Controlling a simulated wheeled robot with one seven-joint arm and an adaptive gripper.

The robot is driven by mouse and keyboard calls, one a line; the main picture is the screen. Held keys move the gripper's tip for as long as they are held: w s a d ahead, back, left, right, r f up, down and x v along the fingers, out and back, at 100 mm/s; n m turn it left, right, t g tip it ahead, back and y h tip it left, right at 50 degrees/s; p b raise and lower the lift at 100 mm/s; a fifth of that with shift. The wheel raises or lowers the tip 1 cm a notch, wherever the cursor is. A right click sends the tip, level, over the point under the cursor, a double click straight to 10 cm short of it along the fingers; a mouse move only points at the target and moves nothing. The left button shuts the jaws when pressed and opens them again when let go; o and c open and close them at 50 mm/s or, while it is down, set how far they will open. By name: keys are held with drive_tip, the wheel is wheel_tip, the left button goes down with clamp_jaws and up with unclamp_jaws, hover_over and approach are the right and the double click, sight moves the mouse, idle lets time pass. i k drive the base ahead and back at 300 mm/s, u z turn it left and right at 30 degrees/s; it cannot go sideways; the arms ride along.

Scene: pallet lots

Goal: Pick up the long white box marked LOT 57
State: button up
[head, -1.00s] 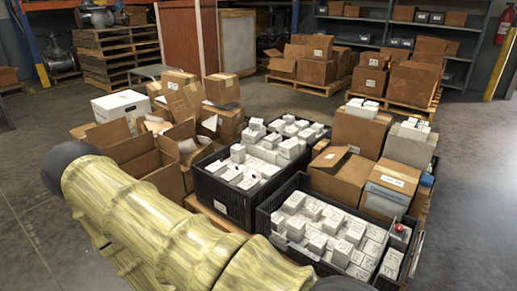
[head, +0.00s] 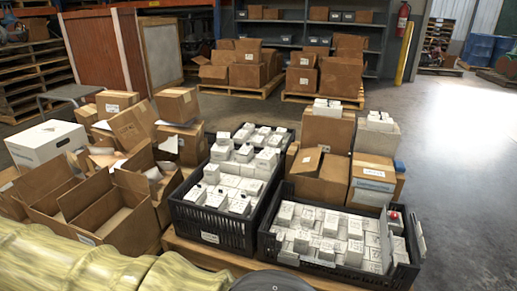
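Many small white boxes fill two black crates, and their printed labels are too small to read. The left crate (head: 207,226) holds white boxes (head: 240,170) of mixed heights, some standing above the rim. The right crate (head: 325,270) is nearer and holds white boxes (head: 330,228) packed closely, with a small red item at its right end. I cannot tell which white box is marked LOT 57. My arm, in a yellowish cover, crosses the lower left. My gripper is not in view.
Open cardboard boxes (head: 105,212) and a larger white box (head: 45,146) crowd the left. Cartons (head: 327,131) topped with white boxes stand behind the right crate. Loaded pallets and shelves (head: 300,30) line the back. The floor (head: 460,170) at the right is clear.

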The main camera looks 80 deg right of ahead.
sight(285, 215)
drive_tip(key=i, duration=0.55)
drive_tip(key=z, duration=2.05)
